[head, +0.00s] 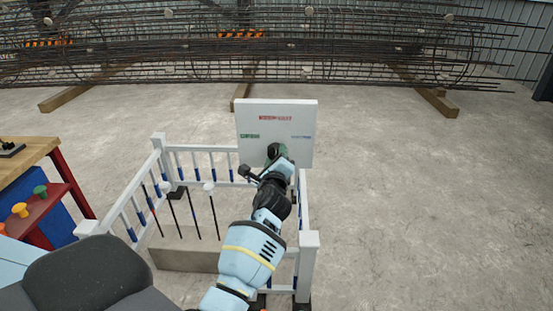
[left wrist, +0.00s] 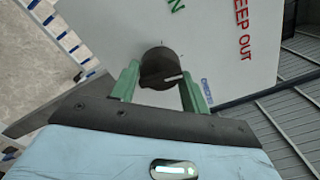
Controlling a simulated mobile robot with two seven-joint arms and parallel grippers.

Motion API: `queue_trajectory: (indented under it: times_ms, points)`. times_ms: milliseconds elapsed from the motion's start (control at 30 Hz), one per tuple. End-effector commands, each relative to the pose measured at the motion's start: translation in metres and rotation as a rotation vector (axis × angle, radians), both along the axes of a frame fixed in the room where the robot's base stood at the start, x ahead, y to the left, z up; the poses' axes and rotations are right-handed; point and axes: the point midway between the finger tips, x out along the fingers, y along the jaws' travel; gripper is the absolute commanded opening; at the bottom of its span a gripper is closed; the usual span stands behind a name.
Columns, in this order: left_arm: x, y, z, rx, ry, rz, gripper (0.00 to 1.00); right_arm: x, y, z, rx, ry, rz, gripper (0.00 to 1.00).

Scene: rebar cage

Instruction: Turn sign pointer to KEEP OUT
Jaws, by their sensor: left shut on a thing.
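A white sign board (head: 300,120) stands at the far end of a small railed enclosure. It has red lettering at top, green at left and blue at right. In the left wrist view the red text reads KEEP OUT (left wrist: 242,28), with a blue label (left wrist: 207,90) lower down. The dark round pointer knob (left wrist: 160,62) has a white mark facing right in that view, roughly between the red and blue labels. My left gripper (head: 276,153) is at the board, its green fingers (left wrist: 161,84) shut on the knob's sides. My right gripper is not in view.
White railings (head: 309,240) with posts surround a concrete block (head: 180,255) with several thin dark rods. A workbench (head: 30,155) with a red shelf stands at left. A long rebar cage (head: 230,50) lies behind on timbers. The floor at right is clear.

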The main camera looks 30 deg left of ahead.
Motion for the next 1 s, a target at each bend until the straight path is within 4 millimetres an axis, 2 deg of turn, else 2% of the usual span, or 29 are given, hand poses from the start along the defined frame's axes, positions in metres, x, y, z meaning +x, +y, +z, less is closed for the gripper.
queue_trajectory:
  times_ms: [400,900,933,1000]
  points:
    - [-0.0002,-0.0004,-0.0018,-0.14,-0.083,0.0,0.23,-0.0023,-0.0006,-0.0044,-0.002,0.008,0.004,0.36]
    - [-0.0002,-0.0004,-0.0017,-0.154,-0.091,0.0,0.23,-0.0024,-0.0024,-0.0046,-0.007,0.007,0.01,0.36]
    - [-0.0002,-0.0004,-0.0017,-0.154,-0.091,0.0,0.48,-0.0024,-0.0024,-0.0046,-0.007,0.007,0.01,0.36]
    - [-0.0002,-0.0005,-0.0015,-0.154,-0.091,0.0,0.57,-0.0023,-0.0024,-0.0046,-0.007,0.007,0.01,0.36]
